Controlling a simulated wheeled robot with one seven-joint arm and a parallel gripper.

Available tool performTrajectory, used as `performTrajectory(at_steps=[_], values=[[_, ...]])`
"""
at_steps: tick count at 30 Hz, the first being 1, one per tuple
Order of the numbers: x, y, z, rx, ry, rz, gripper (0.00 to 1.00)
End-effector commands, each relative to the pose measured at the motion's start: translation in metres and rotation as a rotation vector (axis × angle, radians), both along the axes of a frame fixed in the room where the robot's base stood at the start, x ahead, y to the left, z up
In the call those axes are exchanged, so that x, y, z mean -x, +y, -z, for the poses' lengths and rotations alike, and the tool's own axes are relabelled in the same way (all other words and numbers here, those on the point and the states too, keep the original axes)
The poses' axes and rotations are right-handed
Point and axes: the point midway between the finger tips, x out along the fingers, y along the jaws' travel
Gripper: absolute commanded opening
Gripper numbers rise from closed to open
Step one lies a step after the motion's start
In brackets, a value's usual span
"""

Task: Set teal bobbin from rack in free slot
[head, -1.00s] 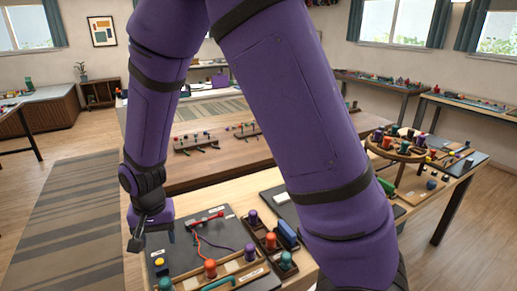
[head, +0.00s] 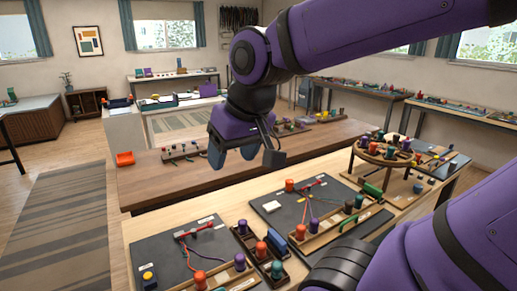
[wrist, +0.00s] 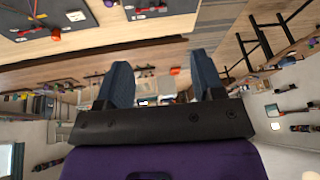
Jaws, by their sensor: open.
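A teal bobbin (head: 277,269) stands in the dark rack (head: 246,238) on the near table, in front of an orange bobbin (head: 261,250) and a purple bobbin (head: 242,227). My gripper (head: 232,150) is in the air in the head view, above and beyond the rack. In the wrist view its two blue fingers (wrist: 163,78) are spread with nothing between them. A wooden holder (head: 224,279) on the left dark board (head: 155,248) carries a purple and an orange bobbin. Its front is cut off by the picture edge, and I cannot make out a free slot.
A blue block (head: 275,243) stands beside the rack. The right dark board (head: 272,207) has cords, an orange bobbin and a wooden holder with several bobbins. A round stand (head: 373,158) with bobbins is farther right. My arm hides the right front.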

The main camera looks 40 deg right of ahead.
Motion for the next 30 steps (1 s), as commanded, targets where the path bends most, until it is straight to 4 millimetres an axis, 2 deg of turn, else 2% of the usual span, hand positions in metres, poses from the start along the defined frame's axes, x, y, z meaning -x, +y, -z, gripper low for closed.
performTrajectory(at_steps=[3, 9, 30], values=[[0.025, -0.01, -0.011, 0.034, -0.042, -0.017, 0.62], [0.046, -0.017, -0.016, 0.072, -0.07, -0.038, 0.62], [0.048, -0.018, -0.017, 0.075, -0.072, -0.041, 0.62]])
